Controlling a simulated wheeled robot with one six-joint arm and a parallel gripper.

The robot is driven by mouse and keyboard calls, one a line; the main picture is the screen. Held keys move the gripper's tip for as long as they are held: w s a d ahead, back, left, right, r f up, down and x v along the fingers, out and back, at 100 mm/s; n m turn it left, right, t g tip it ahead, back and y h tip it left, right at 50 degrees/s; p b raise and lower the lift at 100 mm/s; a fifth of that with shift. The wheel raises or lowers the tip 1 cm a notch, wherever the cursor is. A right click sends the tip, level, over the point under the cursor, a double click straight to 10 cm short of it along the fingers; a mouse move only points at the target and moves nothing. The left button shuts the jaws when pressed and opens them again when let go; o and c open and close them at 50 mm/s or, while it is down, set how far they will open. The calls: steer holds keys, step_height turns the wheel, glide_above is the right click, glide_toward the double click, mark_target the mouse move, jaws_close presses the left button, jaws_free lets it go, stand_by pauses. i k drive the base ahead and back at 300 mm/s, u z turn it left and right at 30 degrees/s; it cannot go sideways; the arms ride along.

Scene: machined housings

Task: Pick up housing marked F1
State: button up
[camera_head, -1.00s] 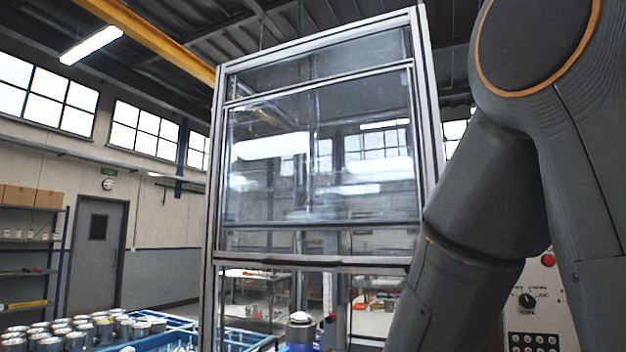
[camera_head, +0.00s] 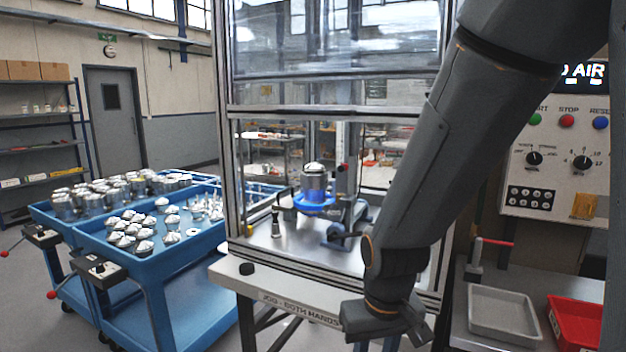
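Several silver cylindrical housings (camera_head: 118,188) stand close together on the rear blue cart at the left. One more silver housing (camera_head: 315,183) with a pale domed top sits upright on a blue ring fixture (camera_head: 315,203) inside the framed enclosure. No F1 mark is readable on any of them. My arm reaches down from the upper right in front of the enclosure. My gripper (camera_head: 418,330) is at its lower end, near the bottom edge, apart from the housings. Its fingers are not clear enough to tell open from shut.
The front blue cart (camera_head: 165,245) holds several domed metal parts (camera_head: 130,228) and pointed parts. The enclosure has a metal frame and a raised clear panel (camera_head: 335,40). At right are a control panel (camera_head: 555,150), a grey tray (camera_head: 502,313) and a red bin (camera_head: 575,322).

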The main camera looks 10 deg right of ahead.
mark_target(314, 186)
steer(key=u, duration=2)
steer(key=i, duration=2.2)
steer(key=z, duration=3.2)
